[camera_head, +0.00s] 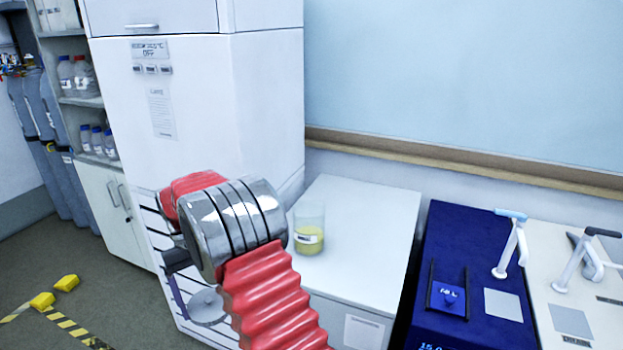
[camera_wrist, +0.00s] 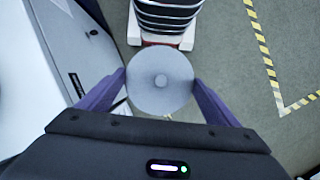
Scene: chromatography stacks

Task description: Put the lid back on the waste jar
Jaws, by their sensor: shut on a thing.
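In the head view the lid (camera_head: 207,308) hangs in the air below my wrist, left of the white cabinet, and part of my gripper is hidden by my arm. The waste jar (camera_head: 309,229) is a clear glass jar with yellow liquid in its lower part. It stands upright and open on the white cabinet top, to the right of my arm.
The low white cabinet (camera_head: 384,222) has free room on its top right of the jar. A tall white cabinet (camera_head: 180,100) stands behind my arm. Blue and white instruments (camera_head: 508,245) stand at right. Yellow-black floor tape (camera_wrist: 262,50) and yellow blocks (camera_head: 66,283) lie on the left floor.

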